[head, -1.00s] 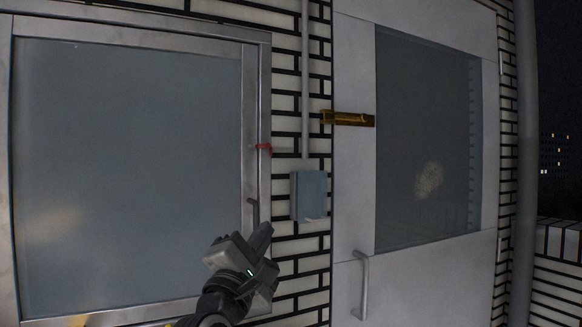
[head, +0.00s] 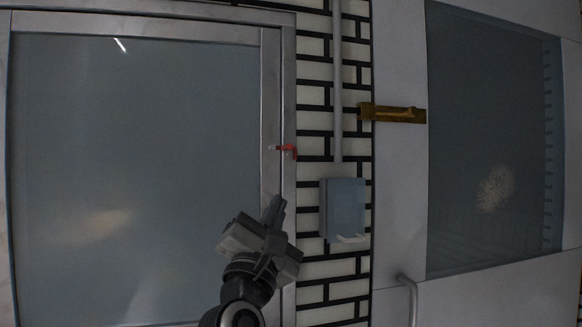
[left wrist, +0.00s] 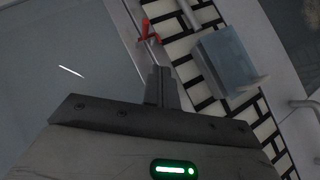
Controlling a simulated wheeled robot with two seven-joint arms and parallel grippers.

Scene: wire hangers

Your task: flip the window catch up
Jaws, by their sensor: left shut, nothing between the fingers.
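The window catch (head: 286,149) is a small red piece on the right side of the window's metal frame. It also shows in the left wrist view (left wrist: 148,31), beyond the fingertips. The window (head: 130,180) is a large grey pane in a metal frame at the left. My left gripper (head: 273,209) is shut and empty. It is below the catch in the head view, apart from it, in front of the frame's right edge. The window handle is hidden behind the gripper. My right gripper is not in view.
A grey-blue box (head: 342,208) with a pipe (head: 337,90) above it is on the brick wall, right of my gripper. A door (head: 400,190) with a brass bolt (head: 393,113) and a pull handle (head: 411,298) is at the right.

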